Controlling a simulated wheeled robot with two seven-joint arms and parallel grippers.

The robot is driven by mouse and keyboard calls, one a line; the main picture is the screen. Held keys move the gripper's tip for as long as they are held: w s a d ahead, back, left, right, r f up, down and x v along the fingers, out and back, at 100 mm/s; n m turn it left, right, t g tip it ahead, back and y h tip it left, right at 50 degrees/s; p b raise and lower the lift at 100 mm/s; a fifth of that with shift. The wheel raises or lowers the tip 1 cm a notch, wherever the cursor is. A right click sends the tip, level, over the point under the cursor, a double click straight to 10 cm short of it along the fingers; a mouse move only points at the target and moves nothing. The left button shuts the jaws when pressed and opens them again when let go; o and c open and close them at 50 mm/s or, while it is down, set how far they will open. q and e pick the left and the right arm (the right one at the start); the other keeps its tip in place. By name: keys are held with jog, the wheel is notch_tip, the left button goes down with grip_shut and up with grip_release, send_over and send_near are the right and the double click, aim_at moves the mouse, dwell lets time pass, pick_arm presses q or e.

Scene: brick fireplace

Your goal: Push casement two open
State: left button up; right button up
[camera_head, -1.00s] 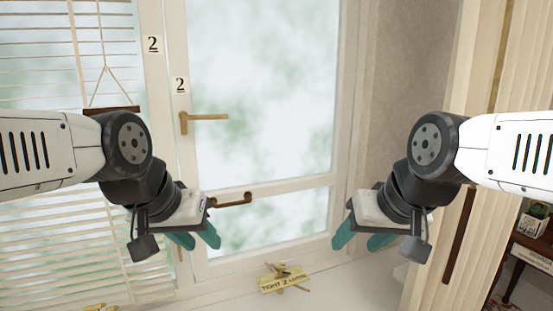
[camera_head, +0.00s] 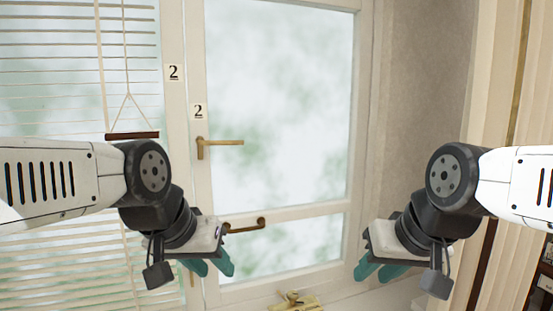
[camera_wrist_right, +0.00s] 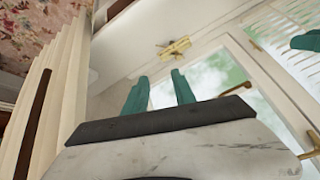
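Casement two is a tall white-framed window (camera_head: 284,208) with blurred green glass, marked by a "2" label (camera_head: 198,111). Its brass handle (camera_head: 220,143) lies horizontal, pointing right. A brass stay (camera_head: 245,227) lies along its lower crossbar. The casement appears shut in its frame. My left gripper (camera_head: 210,266), with teal fingers apart and empty, is in front of the lower left of the casement, below the stay. My right gripper (camera_head: 380,270) is open and empty near the lower right corner of the frame; its spread fingers show in the right wrist view (camera_wrist_right: 160,94).
A brass screw fitting (camera_head: 295,301) sits on the sill below the casement and shows in the right wrist view (camera_wrist_right: 174,47). Slatted blinds (camera_head: 60,80) hang at left with a wooden pull bar (camera_head: 132,135). A cream curtain (camera_head: 490,100) hangs at right.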

jog(key=shift+c, duration=0.7)
jog(key=m+g+y, duration=0.6)
jog(key=g+y, duration=0.1)
jog(key=y, duration=0.6)
send_near(251, 229)
jog(key=x, duration=0.4)
jog(key=shift+a, duration=0.25)
jog(key=x, duration=0.7)
jog(key=shift+a, duration=0.2)
grip_shut()
